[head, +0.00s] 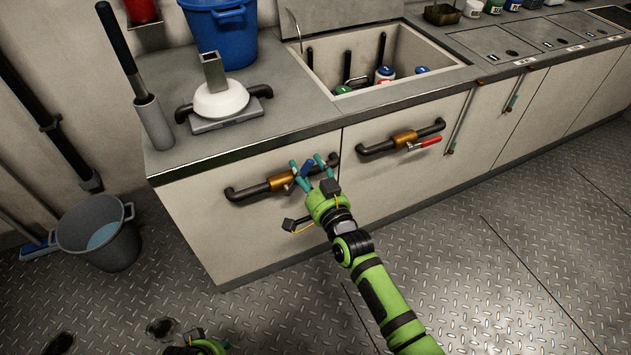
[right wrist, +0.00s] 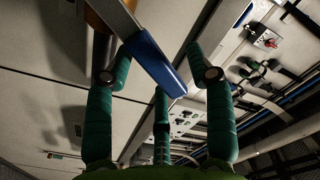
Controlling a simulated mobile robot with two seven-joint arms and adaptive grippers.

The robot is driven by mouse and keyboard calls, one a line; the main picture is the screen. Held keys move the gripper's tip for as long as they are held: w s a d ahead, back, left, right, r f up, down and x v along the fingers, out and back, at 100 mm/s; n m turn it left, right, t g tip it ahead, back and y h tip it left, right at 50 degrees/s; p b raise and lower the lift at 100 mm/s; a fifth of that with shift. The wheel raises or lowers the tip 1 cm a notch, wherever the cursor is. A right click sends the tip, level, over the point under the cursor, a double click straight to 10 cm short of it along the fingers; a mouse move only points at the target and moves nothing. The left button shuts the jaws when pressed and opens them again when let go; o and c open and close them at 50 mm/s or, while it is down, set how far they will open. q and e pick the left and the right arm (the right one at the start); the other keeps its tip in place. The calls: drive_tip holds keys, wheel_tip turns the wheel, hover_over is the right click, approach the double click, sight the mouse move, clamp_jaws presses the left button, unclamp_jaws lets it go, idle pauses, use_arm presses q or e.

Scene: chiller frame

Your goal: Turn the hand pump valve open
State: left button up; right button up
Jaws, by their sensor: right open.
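A brass valve (head: 282,181) sits on a dark pipe handle-like run on the left cabinet front. Its blue lever (head: 305,169) lies at my right gripper (head: 314,171). In the right wrist view the blue lever (right wrist: 153,60) slants between the spread teal fingers of my right gripper (right wrist: 160,75). The gripper is open and not closed on the lever; whether a finger touches it I cannot tell. A second brass valve (head: 404,138) with a red lever (head: 425,143) is on the front to the right. A green part of my left gripper (head: 207,346) shows at the bottom edge; its fingers are hidden.
A grey bucket (head: 98,235) stands on the floor at the left. The metal floor (head: 500,260) is clear at the right.

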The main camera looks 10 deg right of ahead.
drive_tip(key=v, duration=1.1)
drive_tip(key=shift+s, duration=0.25)
drive_tip(key=shift+d, duration=0.1)
drive_tip(key=shift+c, duration=0.4)
